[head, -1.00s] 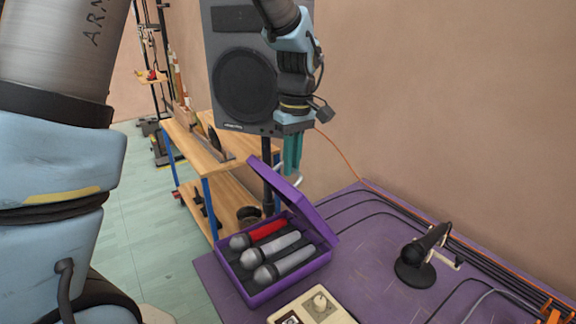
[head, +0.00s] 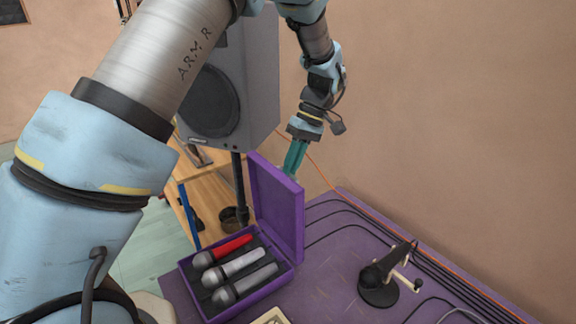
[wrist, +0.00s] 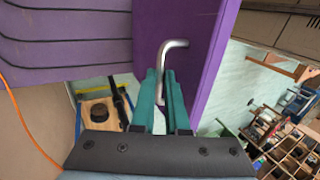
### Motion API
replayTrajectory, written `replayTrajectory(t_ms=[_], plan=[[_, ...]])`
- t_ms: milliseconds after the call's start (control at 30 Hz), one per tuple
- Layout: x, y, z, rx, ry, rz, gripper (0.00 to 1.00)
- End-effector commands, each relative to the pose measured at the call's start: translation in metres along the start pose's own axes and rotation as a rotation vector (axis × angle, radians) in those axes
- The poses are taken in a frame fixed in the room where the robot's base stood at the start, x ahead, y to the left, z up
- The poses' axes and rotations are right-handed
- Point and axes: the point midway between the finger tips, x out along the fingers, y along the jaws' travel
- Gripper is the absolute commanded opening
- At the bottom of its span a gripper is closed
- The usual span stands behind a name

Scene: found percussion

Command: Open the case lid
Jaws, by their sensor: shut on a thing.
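The purple case (head: 277,285) stands on the purple table with its lid (head: 277,212) standing up, roughly upright, along the far side. Inside lie a red-handled microphone (head: 236,245), a silver one (head: 246,261) and a grey one (head: 256,279) in dark padding. My gripper (head: 289,172) is behind the lid's top edge, fingers pointing down. In the wrist view, its green fingers (wrist: 163,76) are shut on the bent metal handle (wrist: 164,57) beside the purple lid (wrist: 208,60). The handle is hidden behind the lid in the head view.
A black microphone on a small stand (head: 380,285) stands right of the case, with cables beyond it along the wall. A large grey speaker (head: 258,85) on a pole and a wooden shelf (head: 205,187) are behind the case. Table between case and stand looks clear.

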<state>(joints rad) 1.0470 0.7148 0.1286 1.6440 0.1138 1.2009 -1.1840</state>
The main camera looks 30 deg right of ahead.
Motion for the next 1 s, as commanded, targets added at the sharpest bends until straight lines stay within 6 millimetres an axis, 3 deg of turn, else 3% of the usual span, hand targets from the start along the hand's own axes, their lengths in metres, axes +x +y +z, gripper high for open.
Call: replayTrajectory(t_ms=[333,367,633,1000], plan=[[0.003,0.000,0.002,0.000,-0.004,-0.006,0.00],[0.003,0.000,0.002,0.000,-0.004,-0.006,0.13],[0.001,0.000,0.001,0.000,-0.002,-0.003,0.42],[-0.007,0.002,0.000,-0.001,0.000,0.001,0.42]])
